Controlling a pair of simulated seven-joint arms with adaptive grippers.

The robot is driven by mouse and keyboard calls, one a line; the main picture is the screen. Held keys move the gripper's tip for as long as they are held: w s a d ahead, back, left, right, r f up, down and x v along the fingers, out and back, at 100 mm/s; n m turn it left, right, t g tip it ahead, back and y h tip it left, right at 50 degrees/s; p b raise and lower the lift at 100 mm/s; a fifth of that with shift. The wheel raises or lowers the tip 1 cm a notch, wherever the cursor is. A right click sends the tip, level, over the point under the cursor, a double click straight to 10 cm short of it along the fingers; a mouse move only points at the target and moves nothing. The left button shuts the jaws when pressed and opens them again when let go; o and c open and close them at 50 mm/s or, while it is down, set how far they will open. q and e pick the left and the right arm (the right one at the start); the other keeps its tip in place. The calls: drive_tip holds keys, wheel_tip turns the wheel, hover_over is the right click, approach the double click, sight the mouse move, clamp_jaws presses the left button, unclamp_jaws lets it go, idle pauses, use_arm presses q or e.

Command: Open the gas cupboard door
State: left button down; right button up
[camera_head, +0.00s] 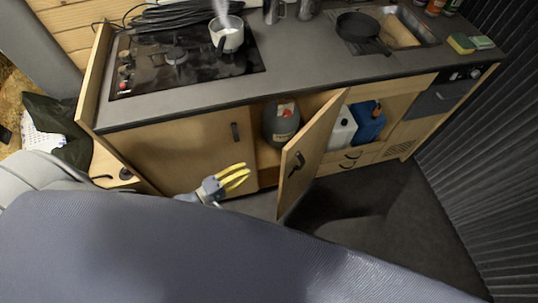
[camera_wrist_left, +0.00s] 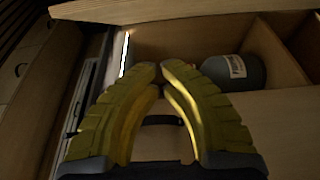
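The gas cupboard door (camera_head: 312,150) stands swung out from the kitchen unit, with a dark handle (camera_head: 296,164) on its face. A grey gas bottle (camera_head: 281,121) shows in the opening; its labelled body also shows in the left wrist view (camera_wrist_left: 235,72). My left gripper (camera_head: 247,172), with yellow fingers, is in front of the closed door left of the opening, apart from the open door. In the left wrist view its fingertips (camera_wrist_left: 160,68) meet with nothing seen between them. My right gripper is in neither view.
A blue container (camera_head: 370,122) and a white one (camera_head: 340,130) stand in the open bay at right. A steaming pot (camera_head: 230,38) sits on the hob. Dark floor (camera_head: 390,210) is clear at right.

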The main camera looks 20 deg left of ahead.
use_arm(q)
drive_tip(key=w+d, duration=0.6)
drive_tip(key=d, duration=0.3)
drive_tip(key=shift+w+d, duration=0.2)
drive_tip(key=shift+w, duration=0.1)
idle(0.4)
